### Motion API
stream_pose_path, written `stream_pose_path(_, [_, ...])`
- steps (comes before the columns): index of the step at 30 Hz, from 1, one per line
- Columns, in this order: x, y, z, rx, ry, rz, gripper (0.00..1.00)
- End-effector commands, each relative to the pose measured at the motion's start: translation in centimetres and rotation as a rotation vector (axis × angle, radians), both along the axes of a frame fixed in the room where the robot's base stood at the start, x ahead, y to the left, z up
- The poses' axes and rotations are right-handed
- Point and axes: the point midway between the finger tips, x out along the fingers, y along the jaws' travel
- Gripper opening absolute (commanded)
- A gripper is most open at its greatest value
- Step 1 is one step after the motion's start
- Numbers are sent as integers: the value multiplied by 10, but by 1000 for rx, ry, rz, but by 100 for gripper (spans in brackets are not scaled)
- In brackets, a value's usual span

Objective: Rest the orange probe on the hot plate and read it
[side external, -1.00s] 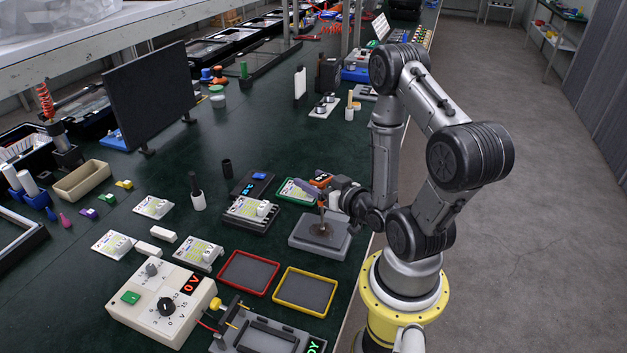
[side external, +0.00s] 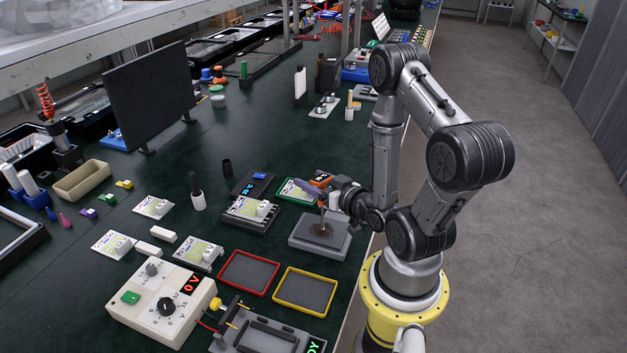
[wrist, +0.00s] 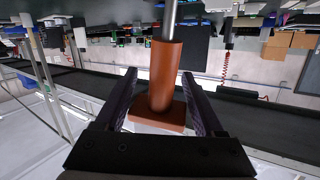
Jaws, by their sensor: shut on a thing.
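My gripper (side external: 328,194) is shut on the orange probe (side external: 320,181) above the hot plate (side external: 306,240). In the wrist view the probe's orange handle (wrist: 165,75) is between the two dark fingers, with a metal shaft running out of the top of the picture. In the side view the probe's thin shaft points down at the brown round spot on the grey plate. I cannot tell whether its tip touches the surface. A dark unit with a blue display (side external: 248,187) stands left of the plate; its reading is too small to make out.
A board with a white card (side external: 250,209) sits left of the plate, and a green-edged card (side external: 297,191) lies behind it. A red tray (side external: 248,272) and a yellow tray (side external: 305,291) lie in front. A cream control box (side external: 162,303) stands front left.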

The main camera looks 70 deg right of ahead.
Motion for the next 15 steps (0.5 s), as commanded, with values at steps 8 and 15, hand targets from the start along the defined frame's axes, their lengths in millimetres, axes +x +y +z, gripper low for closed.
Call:
stream_pose_path(8, [0,0,21,-3,-2,0,15])
stream_pose_path(15, [0,0,41,-4,-2,0,15])
